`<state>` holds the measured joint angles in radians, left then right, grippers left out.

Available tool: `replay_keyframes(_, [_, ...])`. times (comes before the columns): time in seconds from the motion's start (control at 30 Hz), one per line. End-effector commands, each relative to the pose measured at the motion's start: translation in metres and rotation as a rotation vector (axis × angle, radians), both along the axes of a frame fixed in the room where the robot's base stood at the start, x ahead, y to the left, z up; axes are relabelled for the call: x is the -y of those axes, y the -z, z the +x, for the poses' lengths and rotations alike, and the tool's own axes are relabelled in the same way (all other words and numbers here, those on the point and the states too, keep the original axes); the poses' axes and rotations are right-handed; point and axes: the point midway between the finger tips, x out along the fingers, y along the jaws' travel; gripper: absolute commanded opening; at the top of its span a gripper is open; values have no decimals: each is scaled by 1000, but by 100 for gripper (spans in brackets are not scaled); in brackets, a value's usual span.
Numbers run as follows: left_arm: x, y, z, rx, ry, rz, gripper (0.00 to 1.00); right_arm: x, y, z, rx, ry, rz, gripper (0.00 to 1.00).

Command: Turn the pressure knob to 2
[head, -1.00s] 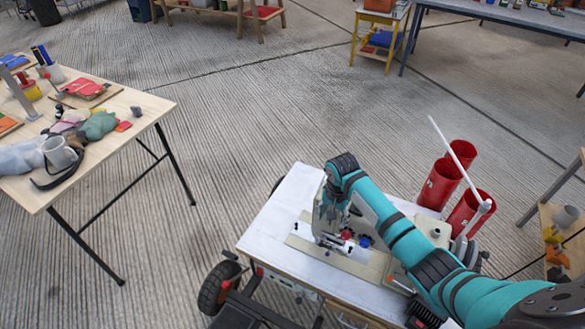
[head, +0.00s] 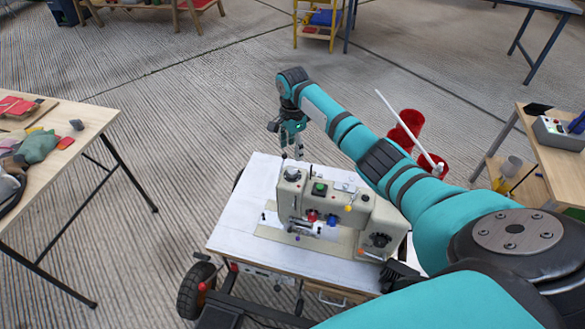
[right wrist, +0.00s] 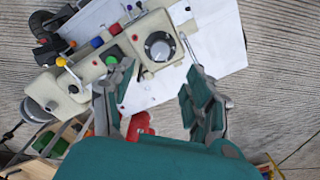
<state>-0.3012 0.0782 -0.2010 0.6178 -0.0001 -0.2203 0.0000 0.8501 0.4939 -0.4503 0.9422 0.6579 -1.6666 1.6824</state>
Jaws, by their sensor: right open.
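A cream sewing machine (head: 345,205) stands on a white-topped cart (head: 235,215). On top of its left end is a round knob with a pale face (head: 293,174). In the right wrist view this dial (right wrist: 160,46) faces the camera with a dark rim; its numbers are too small to read. My right gripper (head: 291,152) is open and empty, pointing down above the knob end of the machine. In the right wrist view its fingers (right wrist: 158,82) stand apart, with the dial beyond the gap; they look clear of it. My left gripper is out of view.
Several coloured buttons and small levers sit on the machine, including a green button (head: 319,188). A dark dial (head: 379,240) is on its right front. Red cylinders (head: 405,132) and a thin white rod (head: 402,127) stand behind. A cluttered wooden table (head: 85,125) is at left.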

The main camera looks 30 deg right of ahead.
Motion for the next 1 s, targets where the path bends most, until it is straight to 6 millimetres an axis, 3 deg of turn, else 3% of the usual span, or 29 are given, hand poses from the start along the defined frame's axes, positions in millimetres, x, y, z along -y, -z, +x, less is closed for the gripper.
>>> replay_keyframes(0.2, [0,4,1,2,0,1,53,-1,50,-1,-4,-1,0,55])
replay_keyframes(0.4, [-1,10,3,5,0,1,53,-1,83,0,-1,0,1,55])
replay_keyframes(0.6, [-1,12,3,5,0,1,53,-1,96,0,0,-2,0,55])
replay_keyframes(0.87, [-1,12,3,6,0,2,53,-1,97,0,1,-2,0,55])
replay_keyframes(1.0, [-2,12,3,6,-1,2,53,-1,97,0,1,-2,0,40])
